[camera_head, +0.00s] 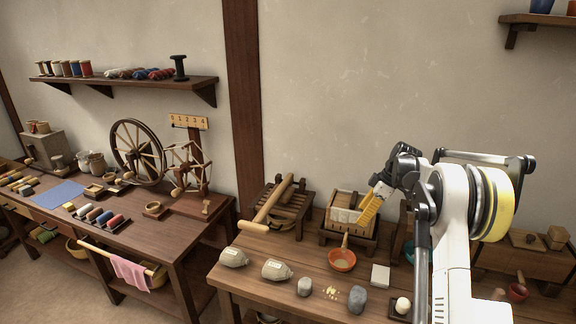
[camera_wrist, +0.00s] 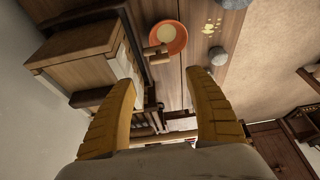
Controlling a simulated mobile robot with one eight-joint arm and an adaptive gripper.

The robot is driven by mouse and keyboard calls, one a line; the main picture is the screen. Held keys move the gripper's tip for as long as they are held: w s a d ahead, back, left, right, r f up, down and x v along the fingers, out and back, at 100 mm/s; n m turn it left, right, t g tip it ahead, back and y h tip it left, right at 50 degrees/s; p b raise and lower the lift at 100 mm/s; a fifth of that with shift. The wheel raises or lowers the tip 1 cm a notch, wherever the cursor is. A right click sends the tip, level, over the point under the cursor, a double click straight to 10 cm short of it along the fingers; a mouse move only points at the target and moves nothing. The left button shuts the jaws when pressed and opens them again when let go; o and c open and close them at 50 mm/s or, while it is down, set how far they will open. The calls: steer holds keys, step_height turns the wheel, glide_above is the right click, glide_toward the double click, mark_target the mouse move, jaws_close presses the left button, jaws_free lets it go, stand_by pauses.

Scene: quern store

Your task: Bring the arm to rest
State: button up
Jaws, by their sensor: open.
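My gripper (camera_wrist: 166,90) is open in the wrist view, its two yellow ribbed fingers well apart with nothing between them. In the head view my gripper (camera_head: 371,204) hangs at the end of my white arm, beside and partly in front of a wooden box-like device (camera_head: 347,217) on the right table. From this angle I cannot tell whether a finger touches the device. In the wrist view the wooden device (camera_wrist: 82,50) lies to the left of the fingers.
An orange bowl (camera_head: 342,260) with a handle stands in front of the device. Two sacks (camera_head: 277,270), grey stones (camera_head: 357,298) and a white block (camera_head: 380,275) lie along the table (camera_head: 250,285). A slatted wooden frame (camera_head: 290,205) stands left. My arm hides part of the right side.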

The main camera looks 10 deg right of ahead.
steer(key=s+a+r+m+t+h, duration=0.2)
steer(key=s+a+r+m, duration=0.4)
steer(key=s+a+r, duration=0.95)
steer(key=s+a+f+m+t, duration=0.1)
steer(key=s+a, duration=0.4)
steer(key=s, duration=0.5)
steer(key=s+a+f+m+t+h, duration=0.1)
steer(key=s+a+m, duration=0.3)
steer(key=s, duration=0.7)
steer(key=shift+a+f+t+h, duration=0.3)
steer(key=shift+a+f+t, duration=0.15)
steer(key=shift+f, duration=0.15)
